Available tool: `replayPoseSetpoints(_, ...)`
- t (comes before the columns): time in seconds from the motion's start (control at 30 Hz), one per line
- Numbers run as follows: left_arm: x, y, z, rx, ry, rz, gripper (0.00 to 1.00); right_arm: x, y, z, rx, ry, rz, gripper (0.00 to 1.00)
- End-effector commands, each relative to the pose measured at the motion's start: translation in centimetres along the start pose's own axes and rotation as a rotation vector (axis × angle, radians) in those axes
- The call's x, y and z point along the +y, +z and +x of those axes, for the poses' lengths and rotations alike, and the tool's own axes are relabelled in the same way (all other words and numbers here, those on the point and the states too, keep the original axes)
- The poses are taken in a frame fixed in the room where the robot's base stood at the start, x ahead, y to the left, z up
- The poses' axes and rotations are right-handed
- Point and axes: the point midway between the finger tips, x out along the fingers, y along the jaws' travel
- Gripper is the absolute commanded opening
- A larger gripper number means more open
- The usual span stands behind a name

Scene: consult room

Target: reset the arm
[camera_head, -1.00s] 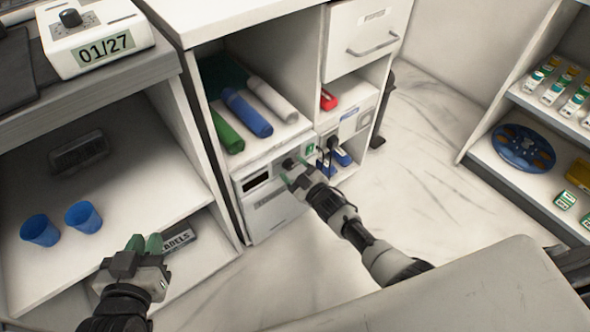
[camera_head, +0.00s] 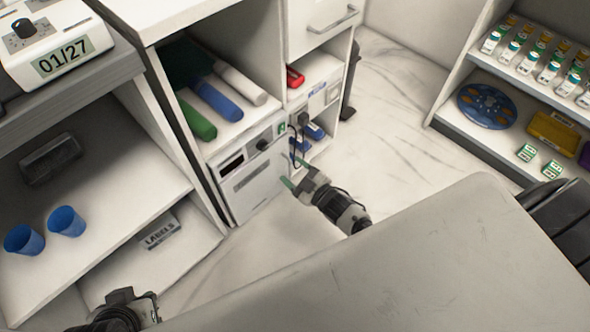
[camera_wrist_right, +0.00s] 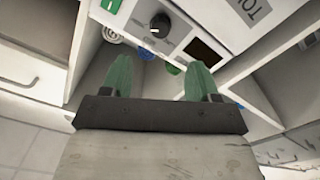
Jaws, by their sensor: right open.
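My right gripper (camera_head: 298,176) is in front of the white machine (camera_head: 252,187) in the low cabinet. Its green fingers are spread and nothing is between them. In the right wrist view the gripper (camera_wrist_right: 160,80) is open, with the machine's black knob (camera_wrist_right: 160,25) and dark display beyond the fingertips. Whether the fingers touch the machine cannot be told. My left gripper (camera_head: 120,312) shows only in part at the bottom left; its fingers are not visible.
Blue cups (camera_head: 67,221) and a box marked LABELS (camera_head: 160,231) are on the left shelves. Coloured rolls (camera_head: 215,98) lie above the machine. A shelf at right holds small bottles, a blue reel (camera_head: 487,105) and a yellow box (camera_head: 553,131). The marble floor (camera_head: 400,100) between is clear.

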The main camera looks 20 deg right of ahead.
Motion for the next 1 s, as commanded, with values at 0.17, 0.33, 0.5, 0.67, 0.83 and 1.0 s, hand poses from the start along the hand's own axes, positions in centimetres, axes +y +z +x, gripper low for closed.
replayPoseSetpoints(0.17, 0.0, 0.2, 0.0, -0.009, -0.001, 0.0, 0.22, 0.0, 0.0, -0.1, 0.0, 0.0, 0.0, 0.6)
replayPoseSetpoints(0.33, 0.0, 0.1, 0.0, -0.007, -0.001, 0.0, 0.22, 0.0, 0.0, -0.1, 0.0, 0.0, 0.0, 0.6)
replayPoseSetpoints(0.5, 0.0, 0.1, 0.0, -0.007, -0.001, 0.0, 0.22, 0.0, 0.0, -0.1, 0.0, 0.0, 0.0, 0.6)
replayPoseSetpoints(0.67, 0.0, 0.1, 0.0, -0.006, 0.0, 0.0, 0.22, -0.1, -0.3, -0.2, -0.029, 0.004, 0.013, 0.6)
replayPoseSetpoints(0.83, 0.0, 0.1, 0.0, -0.006, 0.0, 0.0, 0.22, -0.3, -1.8, -0.9, -0.195, 0.021, 0.088, 0.6)
replayPoseSetpoints(1.0, 0.0, 0.1, 0.0, -0.006, 0.0, 0.0, 0.22, -0.5, -4.3, -3.8, -0.444, 0.024, 0.211, 0.6)
